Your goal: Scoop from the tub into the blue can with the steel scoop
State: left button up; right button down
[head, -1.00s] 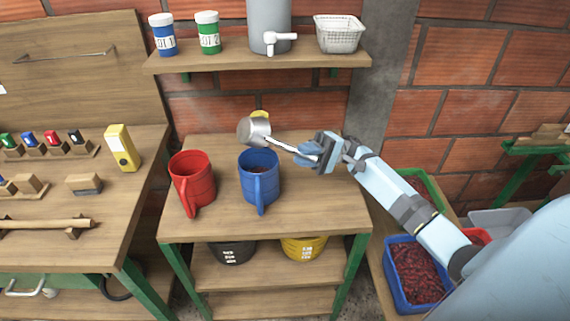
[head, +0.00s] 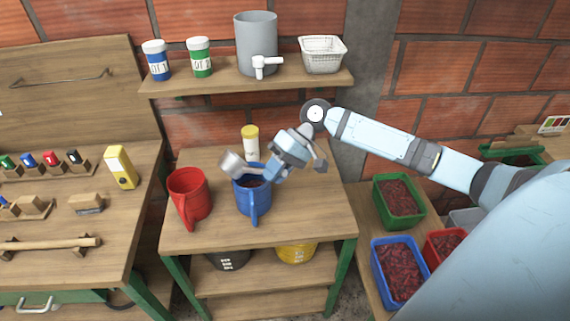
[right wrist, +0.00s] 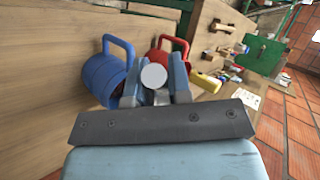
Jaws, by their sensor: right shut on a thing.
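The steel scoop (head: 232,163) is in my right gripper (head: 273,172); its cup overlaps the upper left rim of the blue can (head: 252,204) in the head view. I cannot tell whether it touches the can. The blue can stands upright on the middle table with some dark red contents showing inside. In the right wrist view, a pale round handle end (right wrist: 153,75) sits between the fingers, with the blue can (right wrist: 103,80) beside them. Tubs of dark red fruit stand at the right: green (head: 399,198), blue (head: 402,276) and red (head: 443,246). My left gripper is out of view.
A red can (head: 189,197) stands just left of the blue can. A yellow-capped white bottle (head: 250,145) stands behind it. The shelf (head: 215,87) above holds jars, a grey container with a tap (head: 256,42) and a wire basket (head: 322,55). The table's front right is clear.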

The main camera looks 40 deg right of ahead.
pick_arm(q)
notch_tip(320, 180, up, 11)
jog(key=p, duration=1.2)
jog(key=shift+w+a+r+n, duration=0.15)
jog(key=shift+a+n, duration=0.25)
pick_arm(e)
jog(key=a+h, duration=0.2)
jog(key=h, duration=0.1)
jog(key=a+f+h, duration=0.1)
jog(key=h, duration=0.3)
jog(key=a+h, duration=0.2)
jog(key=h, duration=0.2)
jog(key=shift+a+f, duration=0.15)
jog(key=shift+a, duration=0.2)
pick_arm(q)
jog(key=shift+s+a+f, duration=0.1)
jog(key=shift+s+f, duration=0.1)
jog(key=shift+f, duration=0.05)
